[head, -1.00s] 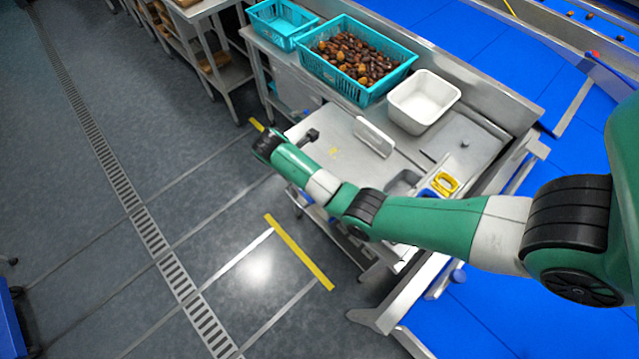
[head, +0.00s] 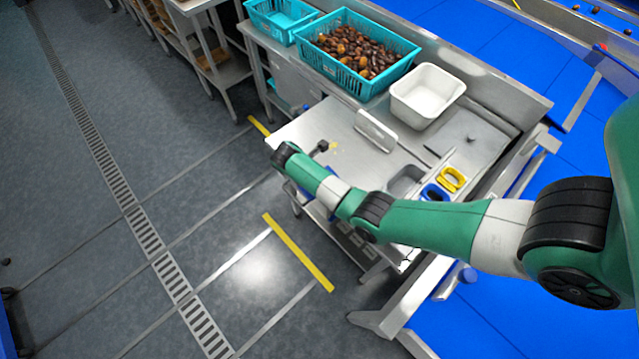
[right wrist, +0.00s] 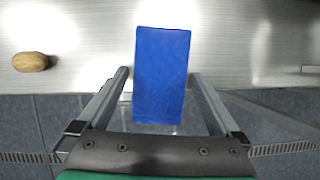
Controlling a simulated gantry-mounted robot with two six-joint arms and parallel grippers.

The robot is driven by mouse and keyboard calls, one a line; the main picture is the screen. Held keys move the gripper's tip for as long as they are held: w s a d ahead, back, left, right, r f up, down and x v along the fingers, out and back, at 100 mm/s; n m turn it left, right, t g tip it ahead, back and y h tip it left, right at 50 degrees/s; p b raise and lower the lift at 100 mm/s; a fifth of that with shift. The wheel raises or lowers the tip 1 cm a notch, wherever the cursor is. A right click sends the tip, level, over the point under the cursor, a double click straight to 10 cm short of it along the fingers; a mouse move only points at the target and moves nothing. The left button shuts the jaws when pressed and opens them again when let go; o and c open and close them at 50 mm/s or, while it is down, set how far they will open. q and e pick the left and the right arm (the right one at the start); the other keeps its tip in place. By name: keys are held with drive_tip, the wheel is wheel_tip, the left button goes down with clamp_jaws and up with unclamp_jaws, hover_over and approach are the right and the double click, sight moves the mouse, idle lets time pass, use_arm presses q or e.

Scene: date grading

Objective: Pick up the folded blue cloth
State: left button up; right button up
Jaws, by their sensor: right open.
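The folded blue cloth (right wrist: 161,50) is a flat blue rectangle in the right wrist view. It lies at the edge of the steel table, its near end reaching past the edge line in the picture. My right gripper (right wrist: 160,73) is open, with one finger on each side of the cloth and no visible contact. The height of the fingers above the cloth is hard to tell. In the head view my right arm hides most of this area. My left gripper is not in view.
A tan date (right wrist: 30,62) lies on the table left of the cloth. In the head view are a teal crate of dates (head: 343,85), a white bin (head: 452,84), an upright metal plate (head: 376,131), and yellow (head: 452,180) and blue (head: 434,192) items.

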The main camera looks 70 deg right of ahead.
drive_tip(key=c, duration=1.2)
drive_tip(key=shift+o, duration=0.2)
drive_tip(key=shift+r, duration=0.1)
